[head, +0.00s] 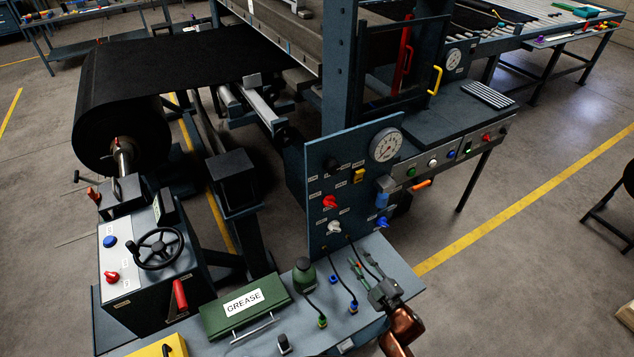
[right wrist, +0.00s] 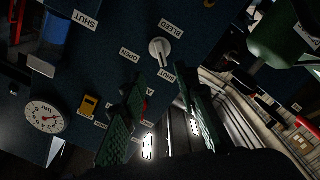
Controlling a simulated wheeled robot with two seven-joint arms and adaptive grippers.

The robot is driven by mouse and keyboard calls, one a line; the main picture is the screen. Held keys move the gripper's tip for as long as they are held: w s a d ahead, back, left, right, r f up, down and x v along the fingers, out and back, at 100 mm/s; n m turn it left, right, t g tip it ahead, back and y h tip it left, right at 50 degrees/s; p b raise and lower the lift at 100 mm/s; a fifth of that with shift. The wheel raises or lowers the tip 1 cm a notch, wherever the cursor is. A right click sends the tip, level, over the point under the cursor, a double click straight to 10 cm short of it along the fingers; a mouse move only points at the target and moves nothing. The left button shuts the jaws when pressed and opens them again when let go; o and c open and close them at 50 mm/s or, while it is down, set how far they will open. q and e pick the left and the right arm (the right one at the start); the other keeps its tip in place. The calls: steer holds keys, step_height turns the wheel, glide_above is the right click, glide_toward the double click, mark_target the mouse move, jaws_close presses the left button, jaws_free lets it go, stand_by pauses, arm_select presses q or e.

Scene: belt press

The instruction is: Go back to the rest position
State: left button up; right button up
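My right gripper (head: 358,269) is over the grey bench top (head: 395,261), in front of the blue control panel (head: 320,185). In the right wrist view its two green-padded fingers (right wrist: 160,84) stand apart with nothing between them. They point toward a pale knob (right wrist: 160,50) labelled BLEED, OPEN and SHUT, and a gap shows between the knob and the fingertips. The same pale knob (head: 334,227) shows low on the panel in the head view. My left gripper is in neither view.
A green GREASE box (head: 246,307), a dark green can (head: 304,275) and thin cables crowd the bench left of my right gripper. The panel has a gauge (head: 386,145), a red knob (head: 330,202) and a blue handle (head: 383,222). Open floor (head: 500,290) lies to the right.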

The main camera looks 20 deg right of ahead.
steer(key=s+d+f+m+g+h, duration=0.4)
steer(key=s+f+m+g, duration=0.1)
steer(key=s+m+g, duration=0.2)
steer(key=s+a+f+m+g+y, duration=0.1)
steer(key=s+a+g, duration=0.3)
steer(key=s, duration=0.4)
steer(key=s+a+f+m+g+y, duration=0.1)
steer(key=s+a+m+g, duration=0.15)
steer(key=s, duration=0.55)
steer(key=s+a+f+n+g+b, duration=0.1)
steer(key=s+f, duration=0.1)
steer(key=f, duration=1.4)
steer(key=s+a+f+g, duration=0.1)
steer(key=f, duration=1.5)
steer(key=s+f+g+b, duration=0.1)
steer(key=s+f, duration=1.6)
steer(key=s, duration=0.2)
steer(key=shift+f+n+y, duration=0.2)
steer(key=shift+n+y, duration=0.1)
steer(key=shift+n, duration=0.15)
